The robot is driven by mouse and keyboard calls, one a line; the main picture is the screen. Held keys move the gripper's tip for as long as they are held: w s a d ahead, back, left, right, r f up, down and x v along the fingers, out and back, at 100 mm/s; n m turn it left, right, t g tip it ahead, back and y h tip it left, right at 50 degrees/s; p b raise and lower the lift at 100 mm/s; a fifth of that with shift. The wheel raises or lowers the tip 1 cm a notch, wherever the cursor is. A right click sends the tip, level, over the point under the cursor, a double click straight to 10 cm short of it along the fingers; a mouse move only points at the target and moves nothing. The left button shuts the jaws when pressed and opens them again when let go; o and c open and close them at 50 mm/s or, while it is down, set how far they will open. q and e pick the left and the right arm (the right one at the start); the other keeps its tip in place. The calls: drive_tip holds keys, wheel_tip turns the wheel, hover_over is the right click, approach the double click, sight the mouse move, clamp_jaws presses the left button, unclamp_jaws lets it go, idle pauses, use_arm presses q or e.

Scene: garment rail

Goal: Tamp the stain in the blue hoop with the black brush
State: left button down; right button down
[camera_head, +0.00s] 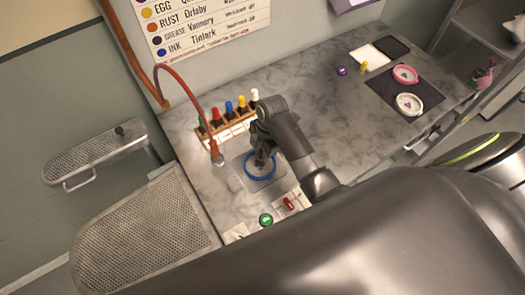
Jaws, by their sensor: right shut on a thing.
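My right gripper (262,158) reaches down over the hoop from the upper right. It is shut on a dark thing that looks like the black brush, its tip inside or just above the hoop. The dark gripper and the brush are hard to tell apart, and I cannot tell if the tip touches the cloth. The stain is hidden or too small to see. My left gripper is not in view.
A rack of colour-capped bottles (229,122) stands behind the hoop, with a red hose (196,87) to its left. A green round button (266,220) and a red switch (289,203) sit in front.

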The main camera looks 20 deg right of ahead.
drive_tip(key=shift+f, duration=0.1)
drive_tip(key=shift+f+b, duration=0.45)
drive_tip(key=shift+f, duration=0.4)
drive_tip(key=shift+r, duration=0.1)
drive_tip(key=shift+r+p, duration=0.5)
drive_tip(key=shift+r, duration=0.4)
drive_tip(key=shift+r, duration=3)
drive_tip(key=shift+w, duration=0.1)
